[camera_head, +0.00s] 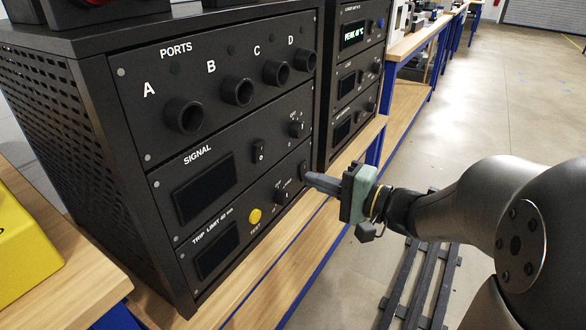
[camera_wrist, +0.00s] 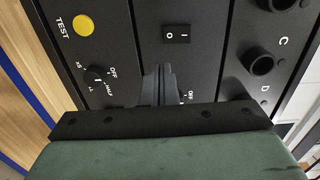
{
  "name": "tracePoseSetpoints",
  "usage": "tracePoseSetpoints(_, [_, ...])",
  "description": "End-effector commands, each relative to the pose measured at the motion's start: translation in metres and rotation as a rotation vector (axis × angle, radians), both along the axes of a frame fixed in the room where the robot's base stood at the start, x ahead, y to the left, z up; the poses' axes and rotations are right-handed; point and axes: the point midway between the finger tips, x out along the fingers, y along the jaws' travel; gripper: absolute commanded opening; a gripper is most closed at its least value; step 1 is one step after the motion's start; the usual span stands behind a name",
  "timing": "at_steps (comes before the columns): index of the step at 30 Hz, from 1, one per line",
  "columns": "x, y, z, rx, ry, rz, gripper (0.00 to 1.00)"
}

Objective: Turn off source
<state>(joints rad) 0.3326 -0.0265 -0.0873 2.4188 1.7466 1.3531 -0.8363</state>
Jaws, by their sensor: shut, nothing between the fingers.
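The black rack (camera_head: 75,130) stands at the left with its SIGNAL panel (camera_head: 235,165) in the middle. That panel has a dark screen (camera_head: 205,188), a rocker switch (camera_head: 259,152) and a knob (camera_head: 296,129). In the wrist view the rocker switch (camera_wrist: 177,34), marked O and I, lies just beyond my fingertips. My gripper (camera_head: 308,178) is shut and empty, pointing at the rack's right side; its fingers (camera_wrist: 160,70) partly hide the knob by the OFF label. I cannot tell whether they touch the panel. No label reading "source" is legible.
Below sits a TRIP LIMIT panel with a yellow TEST button (camera_head: 255,216) and a knob (camera_head: 280,195). Port sockets A to D (camera_head: 237,91) stick out above. A second rack (camera_head: 352,75) with a lit display stands to the right. The wooden bench (camera_head: 270,285) runs below.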

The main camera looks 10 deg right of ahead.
Motion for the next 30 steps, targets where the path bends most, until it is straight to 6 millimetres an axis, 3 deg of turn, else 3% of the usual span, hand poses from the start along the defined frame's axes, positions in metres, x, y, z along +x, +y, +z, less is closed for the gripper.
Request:
tracePoseSetpoints(3, [-0.012, -0.016, -0.002, 0.001, 0.000, -0.004, 0.00])
tracePoseSetpoints(8, [-0.021, -0.025, -0.004, 0.001, -0.001, -0.001, 0.00])
tracePoseSetpoints(25, [-0.022, -0.027, -0.005, 0.001, -0.001, 0.000, 0.00])
tracePoseSetpoints(28, [-0.039, -0.002, 0.012, -0.061, 0.077, 0.102, 0.00])
tracePoseSetpoints(30, [-0.062, 0.022, 0.022, -0.147, 0.171, 0.214, 0.00])
